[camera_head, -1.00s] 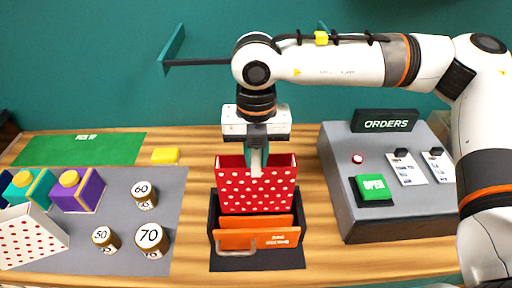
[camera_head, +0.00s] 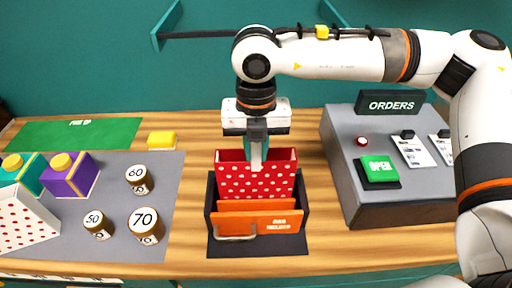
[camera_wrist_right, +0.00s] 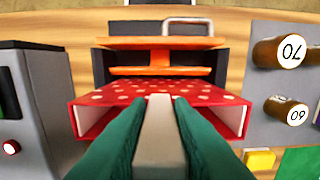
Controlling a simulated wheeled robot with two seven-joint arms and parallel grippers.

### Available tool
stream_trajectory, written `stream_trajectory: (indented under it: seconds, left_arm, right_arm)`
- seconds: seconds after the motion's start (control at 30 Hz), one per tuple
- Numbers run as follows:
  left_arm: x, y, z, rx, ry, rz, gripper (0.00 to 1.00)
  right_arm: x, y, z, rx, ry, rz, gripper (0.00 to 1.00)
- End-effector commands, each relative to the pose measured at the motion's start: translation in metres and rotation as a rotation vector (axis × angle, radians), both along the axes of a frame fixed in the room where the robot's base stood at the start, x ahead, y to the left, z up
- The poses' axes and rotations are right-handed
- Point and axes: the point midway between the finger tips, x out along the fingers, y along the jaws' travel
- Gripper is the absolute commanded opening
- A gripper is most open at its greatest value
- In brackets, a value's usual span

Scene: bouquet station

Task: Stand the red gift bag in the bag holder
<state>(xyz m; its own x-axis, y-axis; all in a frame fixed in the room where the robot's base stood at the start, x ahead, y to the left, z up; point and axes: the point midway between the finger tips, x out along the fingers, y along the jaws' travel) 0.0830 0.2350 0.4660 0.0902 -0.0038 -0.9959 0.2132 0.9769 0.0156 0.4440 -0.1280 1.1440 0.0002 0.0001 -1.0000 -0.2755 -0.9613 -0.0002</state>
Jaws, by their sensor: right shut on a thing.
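The red gift bag (camera_head: 235,181) with white dots is upright in the head view, its lower part hidden behind the orange front of the bag holder (camera_head: 256,222). The holder has dark side walls and stands on a dark mat. My right gripper (camera_head: 257,160) points down and is shut on the bag's near wall, at the middle of its top edge. In the right wrist view the green fingers (camera_wrist_right: 158,120) reach to the bag (camera_wrist_right: 110,93), with the orange panels of the holder (camera_wrist_right: 165,42) just beyond it. My left gripper is not in view.
The grey orders console (camera_head: 385,212) with a green OPEN button stands to the right. Bare wood lies on both sides of the holder.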

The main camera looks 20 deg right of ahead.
Motion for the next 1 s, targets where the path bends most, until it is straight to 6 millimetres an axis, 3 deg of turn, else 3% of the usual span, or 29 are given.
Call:
stream_trajectory:
  seconds: [0.47, 0.5, 0.63, 1.0]
  left_arm:
    - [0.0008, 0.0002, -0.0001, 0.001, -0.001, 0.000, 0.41]
    - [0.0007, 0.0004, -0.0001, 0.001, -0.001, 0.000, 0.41]
    - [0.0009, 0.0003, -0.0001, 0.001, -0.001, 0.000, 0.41]
    - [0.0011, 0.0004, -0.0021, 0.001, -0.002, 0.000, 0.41]
  right_arm:
    - [0.0000, 0.0001, 0.0000, 0.000, 0.000, 0.000, 0.00]
    - [0.0000, 0.0001, 0.0000, 0.000, 0.000, 0.000, 0.25]
    - [0.0000, 0.0001, 0.0000, 0.000, 0.000, 0.000, 0.45]
    - [0.0007, 0.0001, 0.0052, -0.001, -0.002, -0.001, 0.45]
